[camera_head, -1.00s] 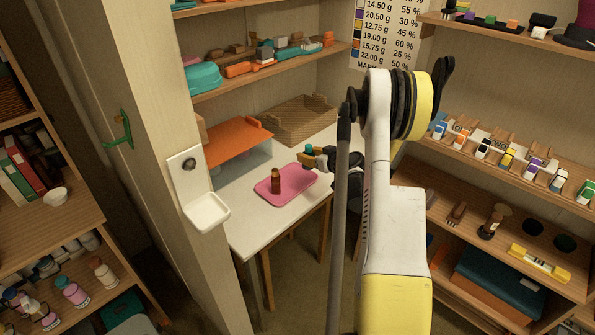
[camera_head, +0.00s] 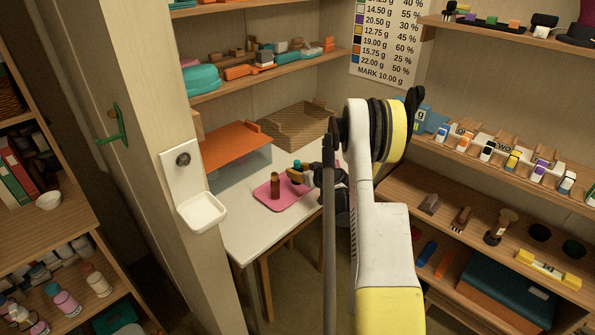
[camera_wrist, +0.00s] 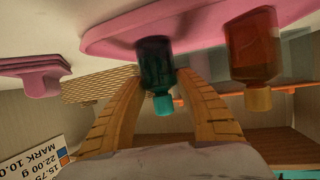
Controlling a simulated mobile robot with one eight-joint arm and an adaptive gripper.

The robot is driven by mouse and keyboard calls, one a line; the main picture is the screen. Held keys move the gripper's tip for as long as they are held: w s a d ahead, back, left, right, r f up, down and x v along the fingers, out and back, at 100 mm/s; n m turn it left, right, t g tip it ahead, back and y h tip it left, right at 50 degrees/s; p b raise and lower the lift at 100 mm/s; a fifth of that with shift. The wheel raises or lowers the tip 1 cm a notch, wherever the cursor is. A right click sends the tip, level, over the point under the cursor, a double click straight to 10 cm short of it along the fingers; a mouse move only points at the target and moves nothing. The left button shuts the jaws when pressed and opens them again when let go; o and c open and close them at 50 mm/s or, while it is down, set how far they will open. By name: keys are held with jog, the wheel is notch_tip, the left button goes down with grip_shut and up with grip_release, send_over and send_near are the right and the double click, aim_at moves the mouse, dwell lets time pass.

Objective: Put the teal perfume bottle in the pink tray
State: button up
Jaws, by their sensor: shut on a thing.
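The teal perfume bottle (camera_head: 297,165) is in my gripper (camera_head: 296,174) at the right back part of the pink tray (camera_head: 268,203). In the wrist view, which looks upside down, the teal bottle (camera_wrist: 155,62) stands between the two yellow-brown fingers of my gripper (camera_wrist: 160,82). Its base is at or just above the pink tray (camera_wrist: 130,22); I cannot tell whether it touches. A brown bottle (camera_head: 275,186) stands upright on the tray to the left, and also shows in the wrist view (camera_wrist: 251,48), apart from my fingers.
The tray lies on a white table (camera_head: 250,236). An orange-topped case (camera_head: 233,148) and a woven basket (camera_head: 290,128) stand behind it. A wall post with a white soap dish (camera_head: 202,212) is at the left. Shelves with small goods line the right.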

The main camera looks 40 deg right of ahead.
jog(key=o, duration=1.2)
jog(key=shift+r, duration=0.1)
jog(key=shift+s+r, duration=0.2)
jog(key=shift+s, duration=0.05)
jog(key=p+v, duration=0.3)
jog(key=v, duration=0.8)
jog(key=shift+s+a, duration=0.15)
jog(key=shift+s, duration=0.05)
